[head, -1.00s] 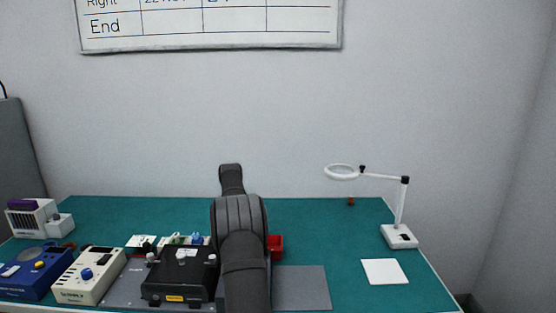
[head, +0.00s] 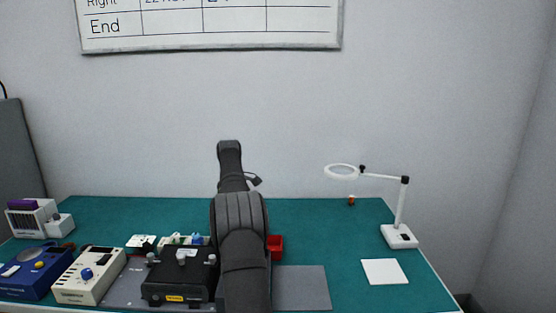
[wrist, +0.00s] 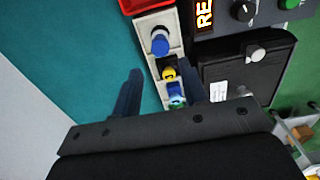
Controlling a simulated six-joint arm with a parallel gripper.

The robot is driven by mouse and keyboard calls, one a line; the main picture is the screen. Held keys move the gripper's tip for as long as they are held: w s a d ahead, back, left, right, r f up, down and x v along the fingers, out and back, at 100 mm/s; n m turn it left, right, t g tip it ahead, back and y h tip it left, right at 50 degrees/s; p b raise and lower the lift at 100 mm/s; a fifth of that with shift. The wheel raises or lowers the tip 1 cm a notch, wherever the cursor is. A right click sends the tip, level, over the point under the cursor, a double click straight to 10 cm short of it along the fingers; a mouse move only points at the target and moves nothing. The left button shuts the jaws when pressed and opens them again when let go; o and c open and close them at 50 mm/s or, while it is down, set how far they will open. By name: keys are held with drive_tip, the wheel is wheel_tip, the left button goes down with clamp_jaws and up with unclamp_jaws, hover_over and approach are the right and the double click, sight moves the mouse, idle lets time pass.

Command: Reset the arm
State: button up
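My dark grey arm rises from the front middle of the table in the head view, with its upper link upright. A small dark part of my gripper (head: 254,181) sticks out to the right of that link; the rest is hidden behind the arm. In the wrist view the two fingers of my gripper (wrist: 160,88) stand apart with nothing held between them. Beyond them lies a pale strip of sockets (wrist: 163,50) holding blue and yellow parts. I cannot tell the height of the fingers above it.
A black box (head: 180,272) stands left of my arm, with a cream supply unit (head: 91,275) and a blue device (head: 35,272) further left. A red bin (head: 276,246) is just right of the arm. A magnifier lamp (head: 399,236) and white pad (head: 384,271) stand right.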

wheel_tip(320, 180, down, 12)
drive_tip(key=shift+r, duration=0.1)
wheel_tip(320, 180, up, 4)
drive_tip(key=shift+d+r, duration=0.15)
drive_tip(key=shift+r, duration=0.05)
drive_tip(key=s+d+r, duration=0.4)
drive_tip(key=d+r, duration=0.3)
drive_tip(key=d, duration=0.4)
drive_tip(key=s+a, duration=0.5)
drive_tip(key=a, duration=0.3)
drive_tip(key=s+a+f, duration=0.1)
drive_tip(key=s+a, duration=0.4)
drive_tip(key=a, duration=0.4)
drive_tip(key=s+a, duration=0.6)
drive_tip(key=a, duration=0.2)
drive_tip(key=shift+a+f, duration=0.3)
drive_tip(key=shift+a, duration=0.1)
